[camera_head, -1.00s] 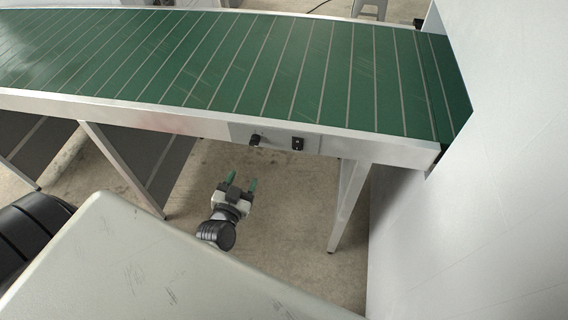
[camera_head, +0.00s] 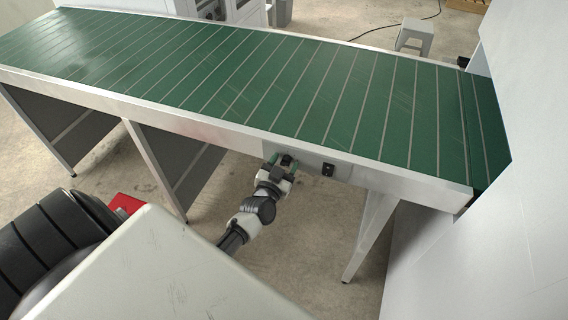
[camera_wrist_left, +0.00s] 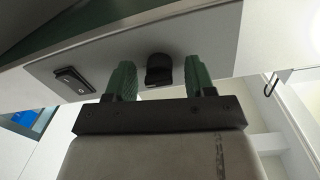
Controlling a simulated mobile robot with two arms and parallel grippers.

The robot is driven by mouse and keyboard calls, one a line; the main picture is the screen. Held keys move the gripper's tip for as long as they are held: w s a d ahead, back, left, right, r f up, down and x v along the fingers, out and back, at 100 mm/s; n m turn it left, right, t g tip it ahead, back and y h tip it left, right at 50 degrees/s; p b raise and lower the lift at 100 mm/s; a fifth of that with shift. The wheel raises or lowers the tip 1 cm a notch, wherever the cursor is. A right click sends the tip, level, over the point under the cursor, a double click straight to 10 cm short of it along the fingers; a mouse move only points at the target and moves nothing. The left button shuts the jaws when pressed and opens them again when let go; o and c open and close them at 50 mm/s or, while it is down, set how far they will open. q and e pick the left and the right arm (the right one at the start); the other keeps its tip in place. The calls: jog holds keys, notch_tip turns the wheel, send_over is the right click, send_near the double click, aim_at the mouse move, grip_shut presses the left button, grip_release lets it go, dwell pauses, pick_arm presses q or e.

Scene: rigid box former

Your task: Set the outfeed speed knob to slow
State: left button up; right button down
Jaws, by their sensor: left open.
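The outfeed speed knob (camera_wrist_left: 159,70) is a small black knob on the grey control plate (camera_wrist_left: 216,52) on the side of the conveyor. In the head view the knob (camera_head: 286,160) shows just beyond my left gripper. My left gripper (camera_head: 281,161) is open, with its green fingertips at the plate. In the left wrist view the two green fingers (camera_wrist_left: 160,78) stand on either side of the knob, with gaps beside it. I cannot tell how deep the knob is between them. The knob's pointer or marks cannot be made out. My right gripper is not in view.
A black rocker switch (camera_head: 328,169) sits on the same plate, beside the knob. The green conveyor belt (camera_head: 250,80) runs above, with a metal side rail. A conveyor leg (camera_head: 368,238) stands to the right, and a pale wall (camera_head: 530,200) is beyond it. The floor below is clear.

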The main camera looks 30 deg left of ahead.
pick_arm(q)
jog(key=c, duration=0.9)
jog(key=shift+n, duration=0.4)
jog(key=shift+n+b, duration=0.3)
jog(key=shift+n, duration=0.6)
jog(key=n+b, duration=0.1)
jog(key=n, duration=0.5)
jog(key=shift+f+n, duration=0.1)
jog(key=shift+n, duration=0.2)
jog(key=n+b, duration=0.1)
jog(key=n, duration=0.3)
jog(key=shift+n+t+b, duration=0.3)
jog(key=n+y+b, duration=0.1)
jog(key=n, duration=0.4)
